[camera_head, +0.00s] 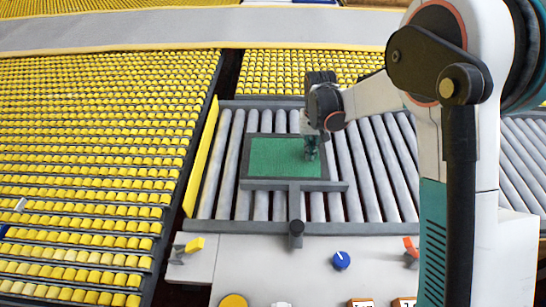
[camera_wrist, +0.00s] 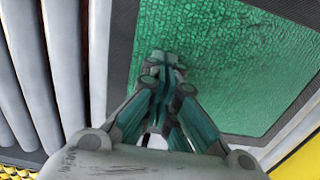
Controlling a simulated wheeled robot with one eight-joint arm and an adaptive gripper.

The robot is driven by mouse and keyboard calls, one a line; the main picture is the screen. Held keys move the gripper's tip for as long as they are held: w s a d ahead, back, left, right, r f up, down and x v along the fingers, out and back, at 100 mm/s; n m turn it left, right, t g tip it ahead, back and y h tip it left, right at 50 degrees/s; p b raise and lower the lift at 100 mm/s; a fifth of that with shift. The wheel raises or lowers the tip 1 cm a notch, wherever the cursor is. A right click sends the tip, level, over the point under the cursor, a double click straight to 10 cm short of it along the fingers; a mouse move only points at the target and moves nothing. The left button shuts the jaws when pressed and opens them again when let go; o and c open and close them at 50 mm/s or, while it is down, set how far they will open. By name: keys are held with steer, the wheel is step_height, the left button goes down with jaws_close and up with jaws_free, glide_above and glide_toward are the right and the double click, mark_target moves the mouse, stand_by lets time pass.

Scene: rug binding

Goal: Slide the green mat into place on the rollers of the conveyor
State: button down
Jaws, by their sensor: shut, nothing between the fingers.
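The green mat (camera_head: 275,157) has a dark grey border and lies flat on the grey rollers of the conveyor (camera_head: 350,165), left of my arm. My gripper (camera_head: 311,154) points down over the right part of the mat. In the wrist view, the mat (camera_wrist: 225,60) fills the upper right. My gripper (camera_wrist: 162,68) there is shut with its fingertips together over the green surface, near one edge. It holds nothing. I cannot tell whether the fingertips touch the mat.
A dark T-shaped bar (camera_head: 320,186) runs along the mat's front edge. A yellow rail (camera_head: 201,157) edges the conveyor's left end. Bare rollers lie to the right. A blue knob (camera_head: 341,260) sits on the light front panel. Yellow roller beds (camera_head: 95,130) fill the left.

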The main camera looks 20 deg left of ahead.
mark_target(322, 155)
steer(key=shift+w+d+f, duration=0.1)
steer(key=shift+w+d, duration=0.15)
steer(key=shift+d, duration=0.7)
steer(key=shift+w+d, duration=0.25)
steer(key=shift+d, duration=0.7)
steer(key=shift+d, duration=0.1)
steer(key=shift+w+d, duration=0.3)
steer(key=shift+d, duration=0.65)
steer(key=shift+w+d, duration=0.3)
steer(key=shift+d, duration=0.6)
steer(key=shift+d+b, duration=0.1)
steer(key=shift+b, duration=0.2)
steer(key=shift+w+d, duration=0.25)
steer(key=shift+d, duration=0.65)
steer(key=shift+w+d, duration=0.25)
steer(key=shift+d, duration=0.65)
steer(key=shift+d, duration=0.15)
